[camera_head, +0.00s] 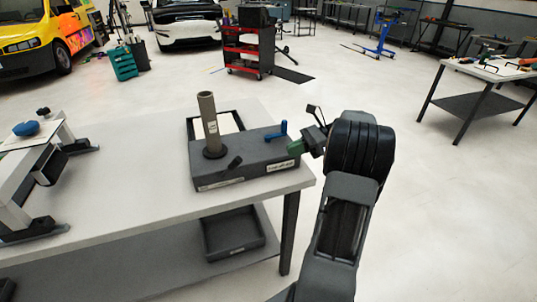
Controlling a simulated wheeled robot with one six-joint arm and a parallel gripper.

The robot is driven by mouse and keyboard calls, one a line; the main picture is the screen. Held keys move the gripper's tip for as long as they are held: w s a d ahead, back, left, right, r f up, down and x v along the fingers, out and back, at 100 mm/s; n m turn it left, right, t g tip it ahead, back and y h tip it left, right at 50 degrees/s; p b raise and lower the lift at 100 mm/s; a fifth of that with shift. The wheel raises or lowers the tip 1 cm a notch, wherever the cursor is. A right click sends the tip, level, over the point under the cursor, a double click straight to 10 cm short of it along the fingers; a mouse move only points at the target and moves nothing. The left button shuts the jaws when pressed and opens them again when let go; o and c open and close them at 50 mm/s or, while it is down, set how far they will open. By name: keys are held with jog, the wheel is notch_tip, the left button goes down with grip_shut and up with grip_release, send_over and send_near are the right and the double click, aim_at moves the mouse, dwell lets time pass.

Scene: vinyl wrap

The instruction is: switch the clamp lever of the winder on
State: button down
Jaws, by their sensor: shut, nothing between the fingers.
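The winder (225,181) is a dark grey box near the right end of the white table, with a tall grey-brown tube (208,118) upright on it. A short black lever (235,163) slants up to the right on its top, near the tube base. A blue crank-shaped handle (278,131) stands at its right rear. I cannot tell for sure which of these is the clamp lever. My gripper (296,147) is at the winder's right end, beside the blue handle, with a green part at its tip. It is shut and empty; whether it touches the winder is unclear.
The white table (150,199) has bare room left of the winder. A device with a blue knob (27,128) stands at its left. A dark tray (235,232) sits on the lower shelf. A red tool cart (247,52) and another table (480,70) stand farther back.

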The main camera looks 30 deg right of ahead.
send_near(232, 168)
notch_tip(232, 168, down, 3)
jog(key=d, duration=0.1)
jog(key=shift+w+a+r, duration=0.25)
jog(key=shift+a+r, duration=0.1)
jog(key=shift+a, duration=0.25)
jog(key=shift+w+a+r, duration=0.2)
jog(key=shift+a+r, duration=0.1)
jog(key=shift+a, duration=0.35)
jog(key=shift+w+a+r, duration=0.25)
jog(key=shift+a+r, duration=0.1)
jog(key=shift+a, duration=0.25)
